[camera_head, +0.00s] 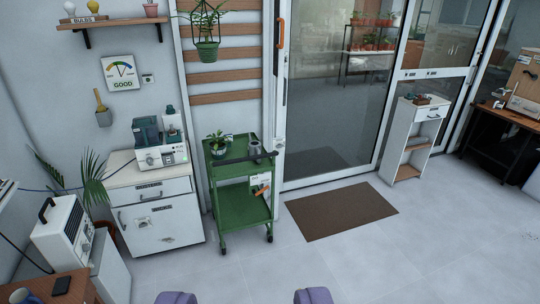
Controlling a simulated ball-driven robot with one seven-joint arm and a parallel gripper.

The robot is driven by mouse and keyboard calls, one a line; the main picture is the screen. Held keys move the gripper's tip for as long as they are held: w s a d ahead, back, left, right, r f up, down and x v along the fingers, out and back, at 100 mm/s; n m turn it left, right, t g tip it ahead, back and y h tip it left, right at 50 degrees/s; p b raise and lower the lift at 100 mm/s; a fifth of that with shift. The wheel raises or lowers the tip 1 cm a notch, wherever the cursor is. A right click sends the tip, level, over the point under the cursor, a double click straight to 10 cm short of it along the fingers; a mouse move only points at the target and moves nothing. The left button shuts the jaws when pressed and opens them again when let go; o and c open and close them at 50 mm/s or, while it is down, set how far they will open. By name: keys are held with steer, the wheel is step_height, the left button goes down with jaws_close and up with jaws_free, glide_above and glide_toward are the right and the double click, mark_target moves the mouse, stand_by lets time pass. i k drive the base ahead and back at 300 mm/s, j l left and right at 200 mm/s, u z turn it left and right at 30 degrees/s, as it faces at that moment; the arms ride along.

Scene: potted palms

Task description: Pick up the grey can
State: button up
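A small grey cylinder, which looks like the grey can (255,149), stands upright on the top shelf of a green trolley (238,169), near its right end. A potted plant (217,146) stands to its left on the same shelf. My gripper (245,298) shows at the bottom edge as two purple fingertips set wide apart. It is open, with nothing seen between the tips, and well apart from the trolley. The rest of my gripper is out of frame.
A white cabinet (155,210) with a machine on top stands left of the trolley. A brown mat (341,210) lies before the glass door. A heater (66,235) and wooden table (45,290) fill the lower left. The grey floor (350,265) ahead is clear.

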mark_target(255, 147)
steer(key=u, duration=3.25)
steer(key=z, duration=3.25)
steer(key=i+j+u, duration=0.25)
steer(key=i, duration=0.4)
steer(key=i+u, duration=0.25)
steer(key=i, duration=0.4)
